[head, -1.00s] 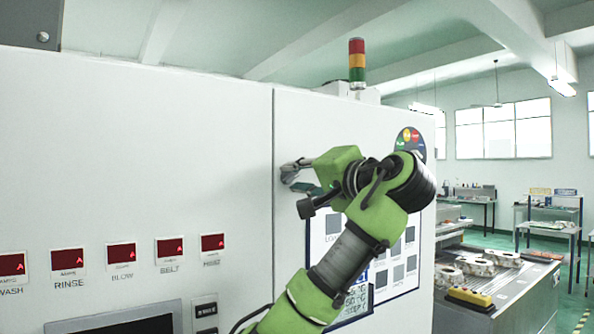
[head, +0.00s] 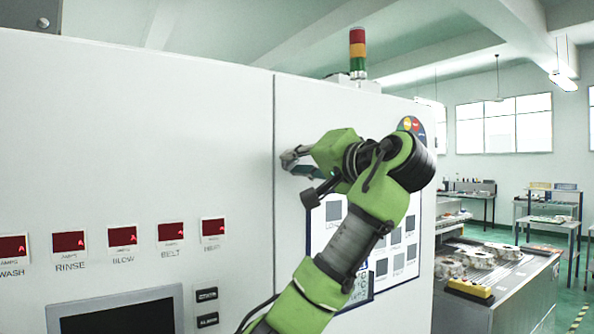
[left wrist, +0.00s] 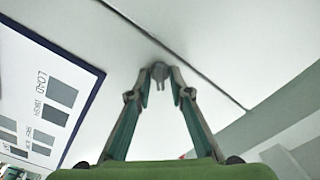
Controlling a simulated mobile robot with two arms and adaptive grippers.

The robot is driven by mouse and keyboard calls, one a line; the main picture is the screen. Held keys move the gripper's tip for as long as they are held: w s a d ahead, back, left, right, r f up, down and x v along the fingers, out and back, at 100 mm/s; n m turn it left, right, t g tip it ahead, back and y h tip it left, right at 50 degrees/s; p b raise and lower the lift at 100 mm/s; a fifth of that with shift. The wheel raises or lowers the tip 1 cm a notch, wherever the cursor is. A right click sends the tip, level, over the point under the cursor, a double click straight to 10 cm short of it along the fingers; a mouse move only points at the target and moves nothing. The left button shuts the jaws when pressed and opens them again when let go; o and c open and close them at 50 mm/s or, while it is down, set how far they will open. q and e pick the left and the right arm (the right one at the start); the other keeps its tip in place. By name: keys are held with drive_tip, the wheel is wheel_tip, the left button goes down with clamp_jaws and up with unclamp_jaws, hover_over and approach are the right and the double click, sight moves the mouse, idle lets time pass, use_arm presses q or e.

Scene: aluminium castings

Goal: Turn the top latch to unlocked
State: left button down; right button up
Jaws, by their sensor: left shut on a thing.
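The top latch (left wrist: 159,73) is a small grey part on the white machine panel, close to the dark door seam, in the left wrist view. My left gripper (left wrist: 159,84) has its two fingers on either side of the latch and is shut on it. In the head view my left gripper (head: 288,158) reaches the panel just right of the vertical seam (head: 273,240). There the fingers hide the latch, so I cannot tell its exact angle. My right gripper is in neither view.
The white machine front (head: 150,150) fills the left, with red displays (head: 122,237) and a dark screen (head: 118,318). A framed chart (head: 333,211) is behind my left arm. A signal tower (head: 357,55) stands above. A conveyor (head: 510,285) with castings is at right.

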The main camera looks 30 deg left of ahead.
use_arm(q)
drive_tip(key=shift+f+n+b, duration=0.2)
drive_tip(key=shift+n+b, duration=0.4)
drive_tip(key=shift+n, duration=0.3)
drive_tip(key=n+b, duration=0.1)
drive_tip(key=n, duration=0.1)
drive_tip(key=shift+r+n, duration=0.1)
drive_tip(key=shift+n, duration=0.2)
drive_tip(key=n, duration=0.2)
drive_tip(key=shift+r+n+b, duration=0.1)
drive_tip(key=shift+n+b, duration=0.2)
drive_tip(key=shift+b, duration=0.05)
drive_tip(key=shift+n, duration=1.4)
drive_tip(key=shift+s, duration=0.1)
